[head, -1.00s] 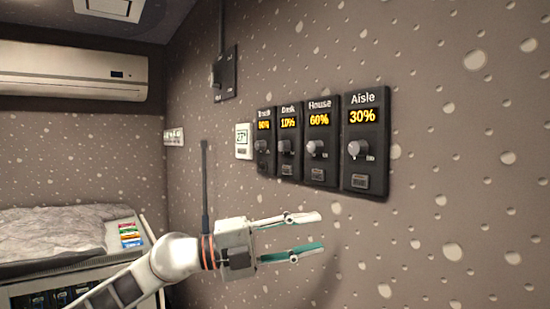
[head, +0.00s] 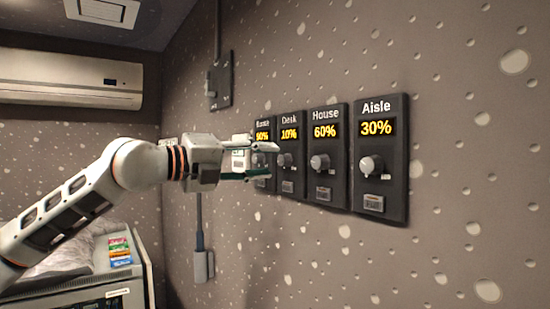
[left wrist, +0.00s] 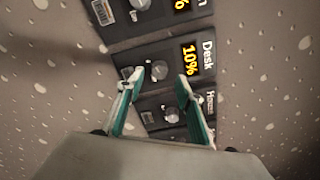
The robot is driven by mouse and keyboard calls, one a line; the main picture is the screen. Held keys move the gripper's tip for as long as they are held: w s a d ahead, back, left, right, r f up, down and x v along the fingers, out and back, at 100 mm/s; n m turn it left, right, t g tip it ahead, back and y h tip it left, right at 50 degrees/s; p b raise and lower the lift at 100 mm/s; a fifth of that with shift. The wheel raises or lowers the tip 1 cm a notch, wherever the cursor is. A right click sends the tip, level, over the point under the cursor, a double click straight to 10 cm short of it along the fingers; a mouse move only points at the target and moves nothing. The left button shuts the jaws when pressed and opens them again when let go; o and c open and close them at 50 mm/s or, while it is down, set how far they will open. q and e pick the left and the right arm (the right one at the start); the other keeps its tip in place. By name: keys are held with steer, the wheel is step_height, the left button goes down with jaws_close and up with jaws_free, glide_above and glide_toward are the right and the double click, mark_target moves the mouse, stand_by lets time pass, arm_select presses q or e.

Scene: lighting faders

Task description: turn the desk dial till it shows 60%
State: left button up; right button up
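The Desk panel (head: 291,128) is a dark wall plate whose yellow display reads 10%. Its grey dial (head: 284,160) sits below the display and also shows in the left wrist view (left wrist: 158,69). My left gripper (head: 270,160) is open, with its fingertips just left of the dial in the head view. In the left wrist view the open fingers (left wrist: 160,80) appear on either side of the Desk dial, with nothing held. Whether they touch it or are still short of it is unclear. My right gripper is not in view.
The House panel (head: 326,117) reads 60% and the Aisle panel (head: 379,108) reads 30%. A leftmost panel (head: 263,124) is partly hidden by my gripper. A switch box (head: 221,82) is on the wall. A cabinet (head: 120,275) stands lower left.

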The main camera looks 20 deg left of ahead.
mark_target(280, 161)
arm_select(q)
steer(key=shift+p+x, duration=0.35)
steer(key=shift+x, duration=1.45)
jaws_close()
